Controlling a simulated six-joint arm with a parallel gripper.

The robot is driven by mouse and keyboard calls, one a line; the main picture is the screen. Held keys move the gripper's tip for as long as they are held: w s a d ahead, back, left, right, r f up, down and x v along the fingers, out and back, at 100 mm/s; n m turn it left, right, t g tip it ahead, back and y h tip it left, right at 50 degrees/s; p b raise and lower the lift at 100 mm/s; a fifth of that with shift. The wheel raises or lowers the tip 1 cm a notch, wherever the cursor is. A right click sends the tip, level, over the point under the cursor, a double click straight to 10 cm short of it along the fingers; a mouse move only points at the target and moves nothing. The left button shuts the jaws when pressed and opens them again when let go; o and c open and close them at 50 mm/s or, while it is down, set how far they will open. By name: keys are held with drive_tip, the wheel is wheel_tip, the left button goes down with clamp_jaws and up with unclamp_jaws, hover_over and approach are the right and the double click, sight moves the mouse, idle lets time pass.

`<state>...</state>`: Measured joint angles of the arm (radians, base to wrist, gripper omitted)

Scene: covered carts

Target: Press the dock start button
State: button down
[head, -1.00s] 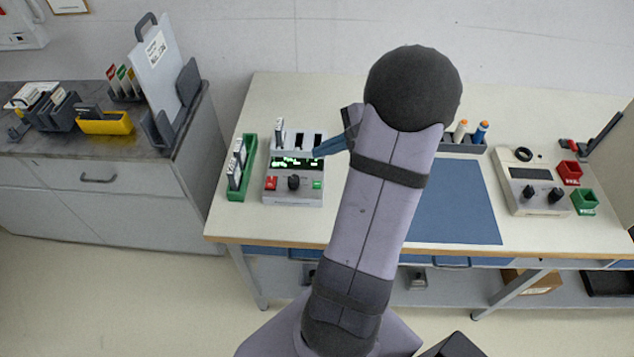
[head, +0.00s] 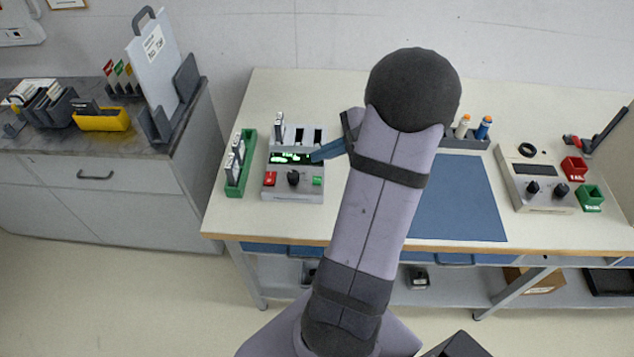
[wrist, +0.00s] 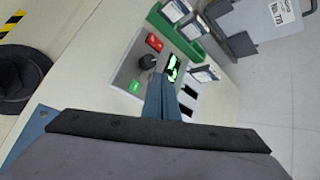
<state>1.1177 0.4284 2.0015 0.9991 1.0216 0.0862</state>
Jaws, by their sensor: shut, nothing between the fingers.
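The dock (head: 273,194) is a light grey box on the left of the bench, with a lit green display (head: 289,158), a black knob (head: 293,178), a red button (head: 270,179) and a green button (head: 317,181). The buttons carry no legible label. A white cartridge (head: 279,128) stands in the leftmost rear slot; the other slots look empty. My gripper (head: 314,157) is shut and empty, its blue fingertips over the right end of the display, behind the green button. In the wrist view the fingers (wrist: 161,80) are right of the green button (wrist: 135,87), apart from it in the picture.
A green rack (head: 246,177) with white cartridges stands just left of the dock. A blue mat (head: 455,200) lies right of my arm. Another grey device (head: 530,187) with knobs and red and green bins is farther right.

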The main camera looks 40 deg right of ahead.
drive_tip(key=shift+f+b, duration=1.9)
drive_tip(key=shift+f, duration=0.95)
drive_tip(key=shift+f+b, duration=0.4)
drive_tip(key=shift+f+b, duration=0.3)
drive_tip(key=shift+f, duration=0.1)
idle(0.5)
drive_tip(key=shift+r, duration=0.1)
drive_tip(key=shift+r+p, duration=0.65)
drive_tip(key=shift+r, duration=0.1)
drive_tip(key=shift+r, duration=0.1)
drive_tip(key=shift+r+p, duration=2)
drive_tip(key=shift+r, duration=0.4)
drive_tip(key=shift+r, duration=0.1)
